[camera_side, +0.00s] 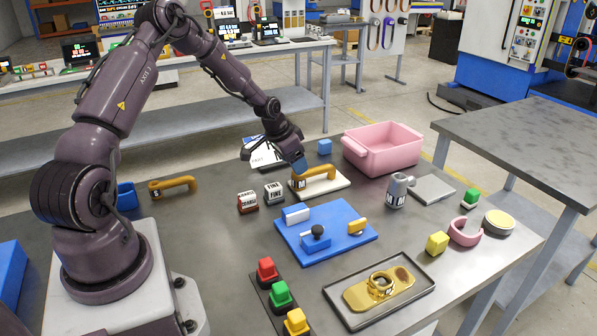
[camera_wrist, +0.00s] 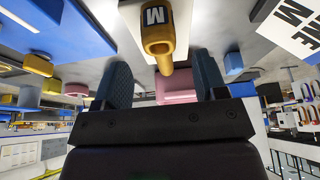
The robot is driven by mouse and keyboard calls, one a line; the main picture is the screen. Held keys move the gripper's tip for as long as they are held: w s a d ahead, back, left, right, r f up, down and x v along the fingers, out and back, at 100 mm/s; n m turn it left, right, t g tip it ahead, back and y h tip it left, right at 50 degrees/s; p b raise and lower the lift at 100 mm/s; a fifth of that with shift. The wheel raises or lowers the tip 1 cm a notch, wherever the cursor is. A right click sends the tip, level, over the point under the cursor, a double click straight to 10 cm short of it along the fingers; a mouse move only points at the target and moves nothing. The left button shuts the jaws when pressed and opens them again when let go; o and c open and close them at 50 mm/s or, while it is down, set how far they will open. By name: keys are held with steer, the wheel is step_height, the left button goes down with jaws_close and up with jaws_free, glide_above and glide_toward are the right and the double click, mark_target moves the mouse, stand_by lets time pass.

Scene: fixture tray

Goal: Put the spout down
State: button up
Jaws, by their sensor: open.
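A golden-yellow spout (camera_side: 317,174) with a dark M label stands on a white plate near the middle of the table in the side view. It looks upright, with its long arm pointing right. My gripper (camera_side: 299,165) is just above its left, labelled end. In the wrist view the spout (camera_wrist: 158,32) shows ahead of the gap between the two fingers of my open gripper (camera_wrist: 163,75), with clear space on both sides. I cannot tell whether a finger touches it. A second, browner spout-like piece (camera_side: 173,186) lies farther left.
A pink bin (camera_side: 381,150) and small blue cube (camera_side: 324,147) stand behind. A blue fixture board (camera_side: 327,249) is in front, with two lettered blocks (camera_side: 261,198) left of it. A grey cup (camera_side: 397,190) is right. A tray (camera_side: 418,289) holds a gold part at the front.

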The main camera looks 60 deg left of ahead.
steer(key=s+d+r+m+y, duration=0.1)
steer(key=s+d+r, duration=0.3)
steer(key=d+r, duration=0.55)
steer(key=s+d+r+y, duration=0.1)
steer(key=s+d+r, duration=0.4)
steer(key=r, duration=0.7)
steer(key=s+d+r+t+h, duration=0.1)
steer(key=s+d+r, duration=0.4)
steer(key=s+d, duration=0.7)
steer(key=shift+s+r+n+h, duration=0.15)
steer(key=shift+s+n+h, duration=0.35)
steer(key=shift+s, duration=0.7)
